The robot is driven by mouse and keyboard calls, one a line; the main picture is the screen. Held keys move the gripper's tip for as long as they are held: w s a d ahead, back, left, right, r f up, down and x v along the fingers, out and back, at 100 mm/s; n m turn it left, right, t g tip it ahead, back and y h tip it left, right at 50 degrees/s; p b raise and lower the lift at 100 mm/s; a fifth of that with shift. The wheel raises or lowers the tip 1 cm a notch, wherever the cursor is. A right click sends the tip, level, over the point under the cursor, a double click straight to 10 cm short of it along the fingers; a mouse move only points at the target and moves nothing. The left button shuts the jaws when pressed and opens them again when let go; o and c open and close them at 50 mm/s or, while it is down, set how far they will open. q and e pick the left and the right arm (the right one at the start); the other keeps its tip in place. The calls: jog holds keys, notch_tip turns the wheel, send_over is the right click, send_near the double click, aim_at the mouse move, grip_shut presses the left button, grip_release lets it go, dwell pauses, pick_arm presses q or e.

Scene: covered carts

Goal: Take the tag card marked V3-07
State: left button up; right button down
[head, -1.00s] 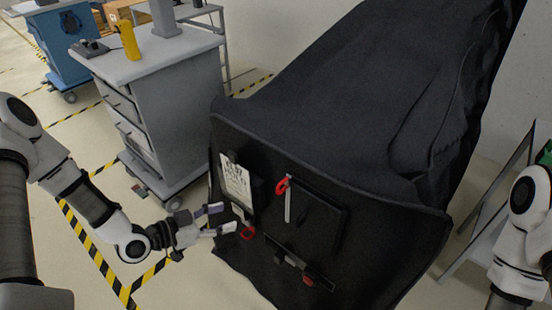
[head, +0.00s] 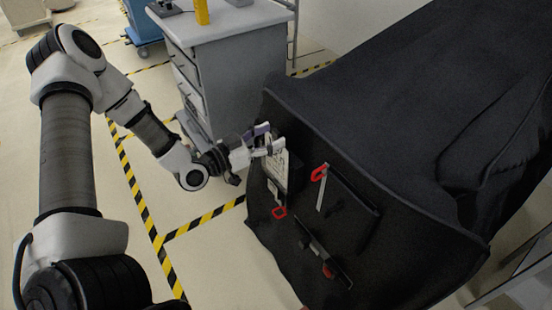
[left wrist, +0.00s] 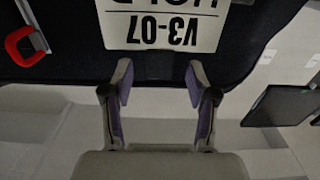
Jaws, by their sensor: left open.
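A white tag card (head: 278,172) sits on the front face of a black-covered cart (head: 370,262). It also shows in the left wrist view (left wrist: 160,27), upside down, with V3-07 readable and part of a word beside it cut off by the frame edge. My left gripper (head: 266,140) is open with its fingers at the card's upper part in the head view. In the left wrist view the two fingers of the gripper (left wrist: 160,75) are apart with nothing between them, near the card's printed edge. Whether they touch it I cannot tell. My right gripper is out of view.
Red-ended fittings hang on the cover: one with a pale strip (head: 320,174), one below the card (head: 279,212), one lower right (head: 327,271). A grey drawer cabinet (head: 232,70) with a yellow bottle (head: 201,12) stands behind the left gripper. Striped tape marks the floor.

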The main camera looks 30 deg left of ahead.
pick_arm(q)
jog(key=shift+x, duration=1.2)
jog(key=shift+s, duration=0.1)
jog(key=shift+c, duration=0.7)
jog(key=c, duration=1)
jog(key=shift+o, duration=0.2)
